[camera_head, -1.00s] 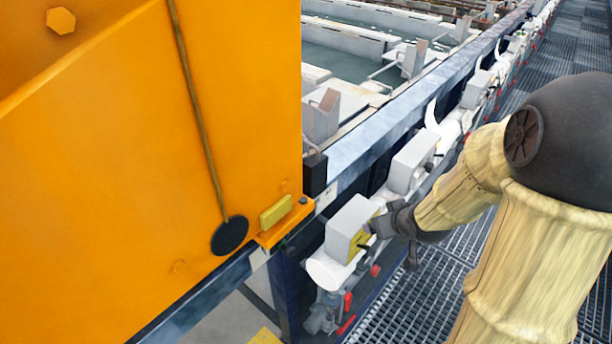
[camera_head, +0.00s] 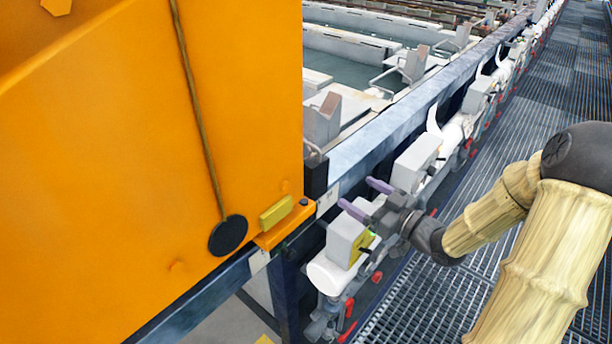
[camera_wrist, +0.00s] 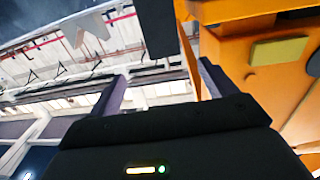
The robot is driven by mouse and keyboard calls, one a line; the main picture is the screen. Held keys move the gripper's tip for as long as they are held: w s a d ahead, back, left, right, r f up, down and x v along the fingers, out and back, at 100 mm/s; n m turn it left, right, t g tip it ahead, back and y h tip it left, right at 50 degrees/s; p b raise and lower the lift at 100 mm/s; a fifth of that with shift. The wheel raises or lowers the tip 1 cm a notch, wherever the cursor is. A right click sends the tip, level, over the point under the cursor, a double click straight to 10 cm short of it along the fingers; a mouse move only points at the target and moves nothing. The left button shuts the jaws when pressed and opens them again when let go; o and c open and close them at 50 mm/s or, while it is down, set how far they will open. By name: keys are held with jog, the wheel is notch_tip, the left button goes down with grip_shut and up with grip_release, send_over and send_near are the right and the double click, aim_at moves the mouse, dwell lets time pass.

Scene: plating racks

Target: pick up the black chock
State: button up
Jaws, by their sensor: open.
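The black chock (camera_head: 316,176) is a dark upright block at the lower right edge of the orange housing, by the blue-grey rail. In the wrist view the dark block (camera_wrist: 156,28) shows at the top, between the lines of my two fingers and beyond their tips. My gripper (camera_head: 358,193) is open and empty, with its purple fingers pointing up and left toward the chock. It is apart from the chock, above the white and grey valve units. The wrist view shows both fingers (camera_wrist: 162,72) with a gap between them.
The orange housing (camera_head: 110,190), with a hanging black disc (camera_head: 228,236), stands close left of the chock. White box-shaped units (camera_head: 348,232) line the rail (camera_head: 400,115) under my gripper. The grated walkway (camera_head: 500,180) at right is clear apart from my arm.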

jog(key=p, duration=0.3)
send_near(307, 160)
jog(key=x, duration=0.4)
jog(key=shift+w+f, duration=0.35)
jog(key=shift+a, duration=0.1)
jog(key=x, duration=0.1)
jog(key=p+x, duration=0.1)
jog(key=x, duration=0.1)
jog(key=p+x, duration=0.1)
jog(key=shift+a+r, duration=0.4)
jog(key=shift+a, duration=0.15)
jog(key=shift+w+a+f, duration=0.1)
jog(key=shift+w+a, duration=0.05)
jog(key=shift+w, duration=0.05)
jog(key=c, duration=1.5)
jog(key=shift+o, duration=0.2)
